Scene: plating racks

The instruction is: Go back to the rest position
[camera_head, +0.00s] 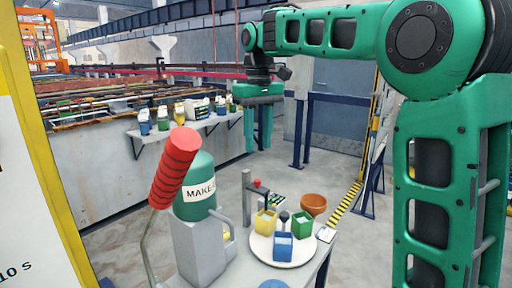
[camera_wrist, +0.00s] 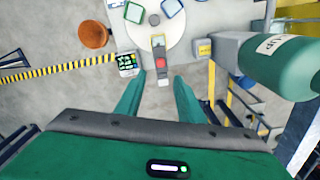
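My green gripper (camera_head: 259,140) hangs from my arm, fingers pointing down, above and behind the small work table (camera_head: 220,270). In the wrist view my gripper (camera_wrist: 162,78) has its two fingers apart with nothing held between them. A post with a red knob (camera_wrist: 160,64) shows below the gap between the fingers, apart from them. It also shows in the head view as a red knob (camera_head: 257,183).
A round white plate (camera_head: 285,257) holds yellow, blue and green containers. A green tank (camera_head: 196,187) marked "MAKE" and a red handle (camera_head: 174,167) stand at left. A wall shelf (camera_head: 190,127) carries several bottles.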

